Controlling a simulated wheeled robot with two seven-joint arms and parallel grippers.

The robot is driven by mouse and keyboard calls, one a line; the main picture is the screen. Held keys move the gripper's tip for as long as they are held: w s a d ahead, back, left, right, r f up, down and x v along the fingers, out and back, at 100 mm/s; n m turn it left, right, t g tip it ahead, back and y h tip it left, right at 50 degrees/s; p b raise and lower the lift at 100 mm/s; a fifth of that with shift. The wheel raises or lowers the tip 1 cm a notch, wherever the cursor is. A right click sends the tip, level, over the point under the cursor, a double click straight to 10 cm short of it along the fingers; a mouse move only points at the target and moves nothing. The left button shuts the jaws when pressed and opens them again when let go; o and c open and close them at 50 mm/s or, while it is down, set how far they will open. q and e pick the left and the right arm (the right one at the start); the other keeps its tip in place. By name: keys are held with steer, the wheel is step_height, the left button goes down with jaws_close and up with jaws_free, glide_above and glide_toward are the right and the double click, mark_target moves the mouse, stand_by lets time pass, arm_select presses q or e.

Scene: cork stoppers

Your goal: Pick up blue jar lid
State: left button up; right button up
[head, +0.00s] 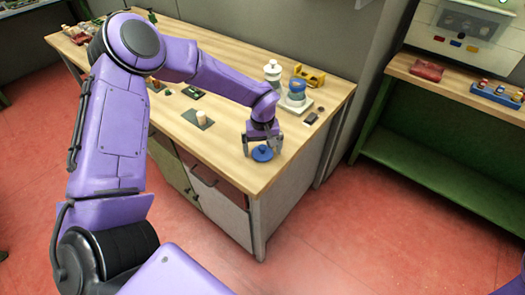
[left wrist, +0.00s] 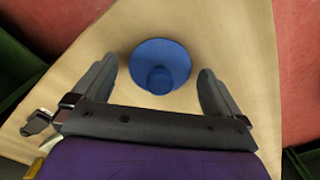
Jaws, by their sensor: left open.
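The blue jar lid (head: 262,154) is a round disc lying on the wooden table near its front right corner. In the left wrist view the lid (left wrist: 160,62) shows a round knob on it, between and a little beyond the fingertips. My left gripper (head: 263,150) is right above the lid, pointing down. Its two fingers (left wrist: 157,78) are spread wide, one on each side of the lid, and hold nothing. My right gripper is not in view.
Behind the gripper on the wooden table (head: 236,157) stand a white bottle (head: 272,72), a blue jar (head: 297,88) on a white base and a yellow item (head: 310,75). A cork-coloured stopper (head: 202,116) stands on a dark mat to the left. The table edge is close to the lid.

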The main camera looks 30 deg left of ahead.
arm_select(q)
steer(key=c, duration=1)
steer(key=shift+r, duration=0.15)
